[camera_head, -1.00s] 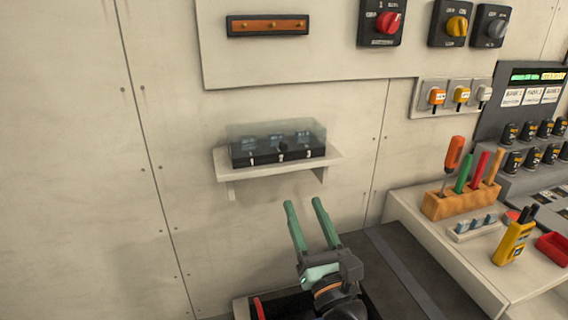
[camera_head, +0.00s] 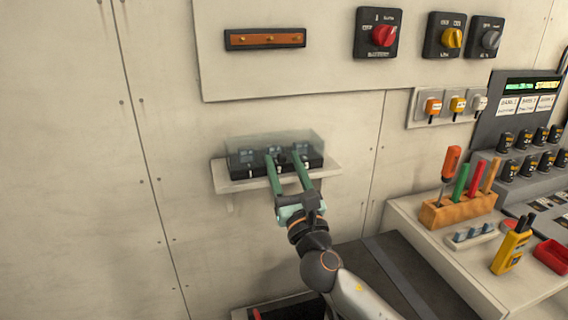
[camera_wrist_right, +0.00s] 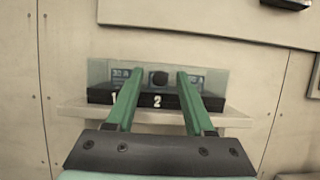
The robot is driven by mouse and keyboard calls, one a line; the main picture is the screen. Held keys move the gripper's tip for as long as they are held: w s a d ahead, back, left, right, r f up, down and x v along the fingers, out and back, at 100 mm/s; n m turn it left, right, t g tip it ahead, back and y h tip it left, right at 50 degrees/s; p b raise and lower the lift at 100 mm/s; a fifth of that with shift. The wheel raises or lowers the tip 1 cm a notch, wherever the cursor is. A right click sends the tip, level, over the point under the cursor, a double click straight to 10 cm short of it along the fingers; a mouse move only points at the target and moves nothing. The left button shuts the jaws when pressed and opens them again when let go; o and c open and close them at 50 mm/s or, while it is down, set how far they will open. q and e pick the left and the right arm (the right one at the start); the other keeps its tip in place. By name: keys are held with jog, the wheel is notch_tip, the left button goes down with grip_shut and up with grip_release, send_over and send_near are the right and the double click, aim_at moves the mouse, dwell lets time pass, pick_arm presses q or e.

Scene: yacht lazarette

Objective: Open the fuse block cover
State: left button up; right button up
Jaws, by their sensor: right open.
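The fuse block (camera_head: 240,161) is a black box with a clear, see-through cover (camera_head: 300,140) over it, and it sits on a small white wall shelf (camera_head: 235,186). The cover looks closed. My right gripper (camera_head: 282,156) is open, its two green fingers pointing at the front of the block. My left gripper is not in view.
Rotary switches (camera_head: 383,35) and a wooden strip with pegs (camera_head: 264,38) are on the wall panel above. To the right, a bench holds an orange tool rack (camera_head: 458,211), a yellow handheld device (camera_head: 512,248) and a red tray (camera_head: 553,255). The wall left of the shelf is bare.

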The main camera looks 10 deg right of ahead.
jog(key=shift+w, duration=0.1)
jog(key=shift+c, duration=0.3)
grip_shut()
dwell(1.1)
